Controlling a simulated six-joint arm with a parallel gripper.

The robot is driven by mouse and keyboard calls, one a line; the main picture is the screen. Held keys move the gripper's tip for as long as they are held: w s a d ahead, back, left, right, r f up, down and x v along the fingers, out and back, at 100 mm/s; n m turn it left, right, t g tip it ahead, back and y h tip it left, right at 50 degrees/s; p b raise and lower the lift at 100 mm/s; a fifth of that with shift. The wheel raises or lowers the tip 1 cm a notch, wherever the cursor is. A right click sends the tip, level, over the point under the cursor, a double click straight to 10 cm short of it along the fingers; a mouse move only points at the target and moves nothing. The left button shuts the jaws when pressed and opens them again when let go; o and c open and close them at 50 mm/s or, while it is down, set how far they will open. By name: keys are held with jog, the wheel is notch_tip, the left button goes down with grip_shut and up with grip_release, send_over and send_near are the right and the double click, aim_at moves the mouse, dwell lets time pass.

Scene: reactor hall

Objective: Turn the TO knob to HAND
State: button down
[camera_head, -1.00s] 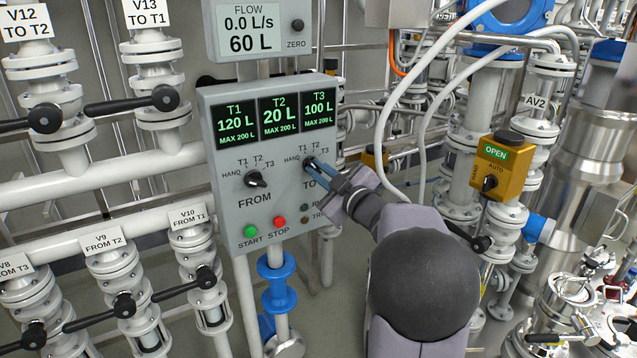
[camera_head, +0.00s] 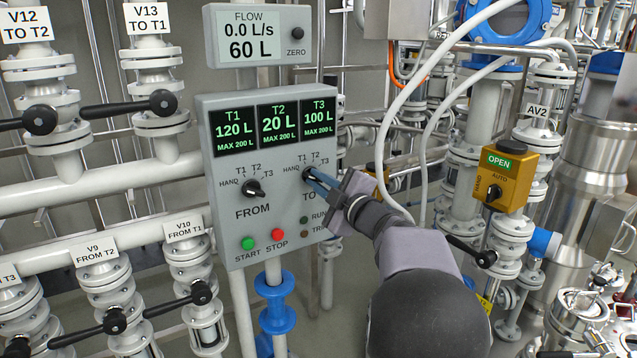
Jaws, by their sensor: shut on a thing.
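The grey control box (camera_head: 222,180) stands left of centre, with tank readouts T1 120 L, T2 20 L and T3 100 L. The TO knob (camera_head: 307,174) is the dark knob on its right side, under the marks HAND, T1, T2 and T3. My gripper (camera_head: 313,178) reaches in from the lower right and is shut on the TO knob. Its blue fingers cover much of the knob, so I cannot tell which mark it points to. The FROM knob (camera_head: 254,188) sits free to the left.
Below the knobs are a green START button (camera_head: 247,243), a red STOP button (camera_head: 277,234) and two small lamps. White hoses (camera_head: 383,140) hang behind my arm. A yellow AUTO/HAND box (camera_head: 500,178) reading OPEN is at right. Valve levers (camera_head: 202,292) stick out at left.

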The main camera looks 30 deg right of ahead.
jog(key=c, duration=1.8)
grip_release()
jog(key=shift+c, duration=0.2)
jog(key=s, duration=0.7)
jog(key=shift+s+b, duration=0.2)
jog(key=shift+b, duration=0.2)
jog(key=shift+d+f, duration=0.1)
